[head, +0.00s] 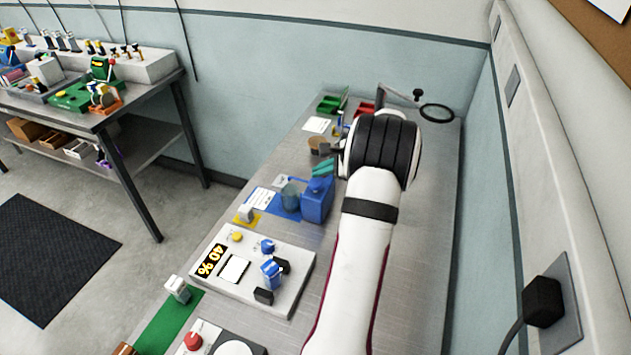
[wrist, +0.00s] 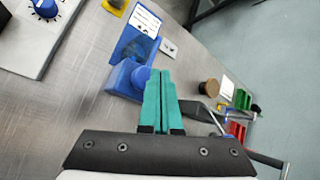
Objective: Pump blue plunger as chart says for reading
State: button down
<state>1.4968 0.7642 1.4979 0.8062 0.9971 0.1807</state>
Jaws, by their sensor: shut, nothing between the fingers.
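The blue pump block (head: 316,203) stands on the steel bench, and its round blue plunger top (wrist: 141,77) shows in the wrist view. My gripper (head: 318,170) has teal fingers, shut with nothing between them. In the wrist view the fingertips (wrist: 160,72) appear right beside the plunger top; I cannot tell whether they touch it. A translucent cup (head: 291,194) is on the blue base (head: 286,211) in front of the block. A white printed chart card (head: 262,200) lies beside it, its text too small to read. The display (head: 212,260) on the white panel reads 40 %.
The white panel (head: 290,243) carries blue knobs and a yellow button. A brown round knob (wrist: 209,88), green bins (wrist: 242,98) and a red bin (wrist: 237,131) lie on the other side of my gripper. A black ring on an arm (head: 437,113) stands at the back.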

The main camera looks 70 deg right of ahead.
aim_at(320, 183)
jog(key=shift+f, duration=0.15)
jog(key=shift+f, duration=0.3)
jog(key=shift+f, duration=0.9)
dwell(0.8)
jog(key=shift+r, duration=1.35)
jog(key=shift+r, duration=0.1)
jog(key=shift+r, duration=2.4)
